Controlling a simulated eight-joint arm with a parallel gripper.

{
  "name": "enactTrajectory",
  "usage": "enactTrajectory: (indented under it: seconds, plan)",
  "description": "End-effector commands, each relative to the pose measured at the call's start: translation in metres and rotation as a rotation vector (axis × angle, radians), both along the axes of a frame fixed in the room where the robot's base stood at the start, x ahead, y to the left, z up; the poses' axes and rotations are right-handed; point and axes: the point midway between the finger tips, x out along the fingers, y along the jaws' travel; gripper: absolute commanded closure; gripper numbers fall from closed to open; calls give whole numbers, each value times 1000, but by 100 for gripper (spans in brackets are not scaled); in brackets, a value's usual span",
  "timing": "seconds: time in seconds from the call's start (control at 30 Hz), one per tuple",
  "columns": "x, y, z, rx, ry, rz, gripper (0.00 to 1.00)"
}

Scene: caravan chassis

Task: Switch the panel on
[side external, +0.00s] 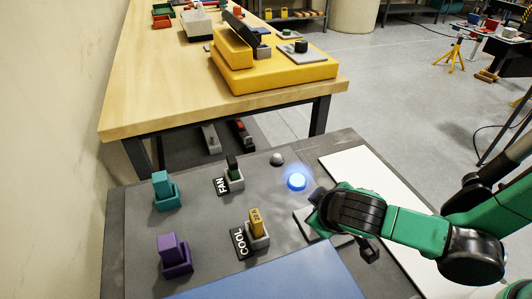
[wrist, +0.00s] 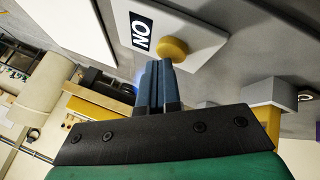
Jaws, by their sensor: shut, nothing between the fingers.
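The grey panel (side external: 130,240) stands in front of the wooden bench. In the wrist view, a light plate (wrist: 205,45) bears a black ON label (wrist: 141,32) and a round yellow button (wrist: 172,49). My gripper (wrist: 155,66) is shut and empty, its fingertips right beside the button in the picture; I cannot tell whether they touch it. In the side view my gripper (side external: 318,222) is over a plate (side external: 302,224), hiding the button. A round lamp (side external: 297,181) on the panel glows blue.
Teal (side external: 163,190), purple (side external: 173,256), FAN (side external: 233,175) and COOL (side external: 257,228) switches stand left of my gripper. A grey dome (side external: 277,159) is behind the lamp. A white board (side external: 365,180) and a blue sheet (side external: 270,284) lie flat nearby.

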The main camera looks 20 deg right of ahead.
Motion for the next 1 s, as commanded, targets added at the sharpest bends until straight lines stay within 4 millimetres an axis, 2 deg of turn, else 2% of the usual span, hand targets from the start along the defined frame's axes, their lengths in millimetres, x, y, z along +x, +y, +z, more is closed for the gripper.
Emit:
enactTrajectory:
  seconds: [0.37,0.83,1.0]
  plan:
    - [0,0,-2,0,1,-1,100]
    - [0,0,6,0,1,0,100]
    - [0,0,19,0,1,0,100]
